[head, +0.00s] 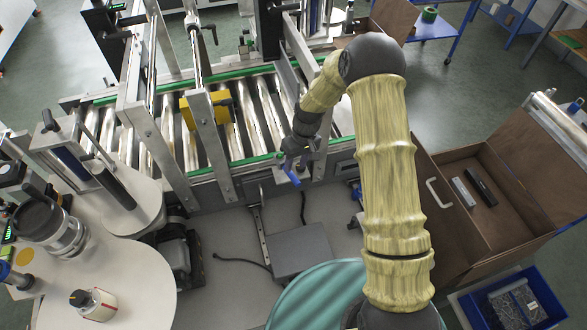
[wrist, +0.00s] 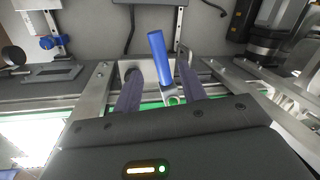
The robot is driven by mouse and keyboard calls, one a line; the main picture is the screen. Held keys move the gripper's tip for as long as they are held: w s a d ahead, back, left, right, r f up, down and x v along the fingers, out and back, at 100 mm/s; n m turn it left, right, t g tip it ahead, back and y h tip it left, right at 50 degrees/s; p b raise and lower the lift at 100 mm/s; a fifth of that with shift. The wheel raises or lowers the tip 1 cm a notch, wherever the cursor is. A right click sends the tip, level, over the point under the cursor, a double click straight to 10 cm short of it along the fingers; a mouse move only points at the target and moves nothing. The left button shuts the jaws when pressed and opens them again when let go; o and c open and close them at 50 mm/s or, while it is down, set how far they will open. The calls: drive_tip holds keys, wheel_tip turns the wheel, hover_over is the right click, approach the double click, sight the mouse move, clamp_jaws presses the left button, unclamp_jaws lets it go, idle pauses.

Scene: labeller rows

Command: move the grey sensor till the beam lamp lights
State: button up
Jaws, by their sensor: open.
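My gripper (head: 297,166) is open at the near side of the conveyor. In the wrist view its two dark fingers (wrist: 160,92) stand on either side of a small grey metal fitting (wrist: 170,92) with a blue cylindrical handle (wrist: 159,58). A gap shows between the fitting and each finger. The blue handle also shows below the gripper in the head view (head: 293,178). I cannot tell whether this fitting belongs to the grey sensor. The sensor is not clearly made out, and no beam lamp can be picked out with certainty.
The roller conveyor (head: 265,110) has green edge strips and carries a yellow box (head: 207,108) among upright metal posts. A round white table (head: 135,272) stands at the lower left. An open brown case (head: 455,228) lies at the right, with a blue crate (head: 512,300) below it.

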sight(293, 175)
drive_tip(key=f, duration=0.2)
drive_tip(key=f+p, duration=0.1)
drive_tip(key=f, duration=0.1)
drive_tip(key=shift+s+a, duration=0.35)
drive_tip(key=shift+a, duration=0.05)
drive_tip(key=shift+w+f, duration=0.1)
drive_tip(key=shift+f, duration=0.25)
drive_tip(key=shift+c, duration=1.2)
clamp_jaws()
